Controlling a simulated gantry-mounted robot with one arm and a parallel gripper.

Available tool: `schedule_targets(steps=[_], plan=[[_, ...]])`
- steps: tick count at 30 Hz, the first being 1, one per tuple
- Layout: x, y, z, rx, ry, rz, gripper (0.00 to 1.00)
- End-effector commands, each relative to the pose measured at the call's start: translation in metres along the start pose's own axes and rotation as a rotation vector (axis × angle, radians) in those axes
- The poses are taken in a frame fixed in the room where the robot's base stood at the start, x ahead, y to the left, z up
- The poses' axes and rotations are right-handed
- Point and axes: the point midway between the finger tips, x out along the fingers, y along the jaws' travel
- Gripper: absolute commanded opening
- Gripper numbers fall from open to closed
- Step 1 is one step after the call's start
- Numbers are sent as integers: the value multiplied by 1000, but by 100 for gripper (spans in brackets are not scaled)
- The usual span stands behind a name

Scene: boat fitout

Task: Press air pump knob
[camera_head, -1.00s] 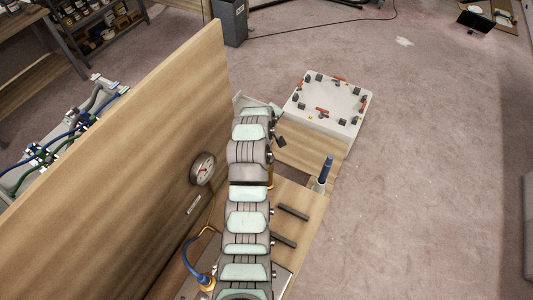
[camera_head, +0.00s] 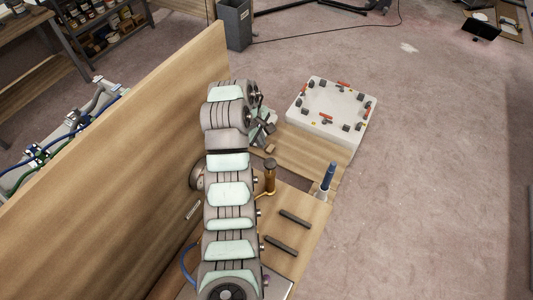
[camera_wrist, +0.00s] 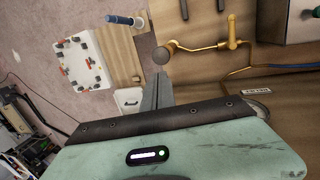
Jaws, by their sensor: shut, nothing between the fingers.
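The air pump knob (camera_head: 269,163) is a round, brownish cap on an upright post on the wooden bench, just right of my arm in the head view. In the wrist view, the knob (camera_wrist: 160,56) appears as a dark disc at the end of a brass pipe (camera_wrist: 200,46). My gripper (camera_wrist: 159,76) is shut and empty, with its fingertips close to the disc in the picture; I cannot tell whether they touch. In the head view, my gripper (camera_head: 264,131) is beyond the knob, apart from it and partly hidden by my wrist.
A tall wooden panel (camera_head: 110,165) stands left of my arm. A gauge (camera_head: 196,176) on it is mostly hidden by my arm. A blue-handled tool (camera_head: 328,176) stands at the bench's right edge. A white box (camera_head: 333,105) with red and black parts is beyond. Two dark bars (camera_head: 295,218) lie nearer.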

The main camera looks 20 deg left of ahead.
Motion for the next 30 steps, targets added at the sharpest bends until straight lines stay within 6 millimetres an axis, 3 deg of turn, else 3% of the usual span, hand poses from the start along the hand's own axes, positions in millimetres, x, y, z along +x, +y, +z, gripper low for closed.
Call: schedule_targets(steps=[18, 30], plan=[[96, -1, 2, 1, -3, -5, 0], [129, 1, 0, 0, -1, 0, 0]])
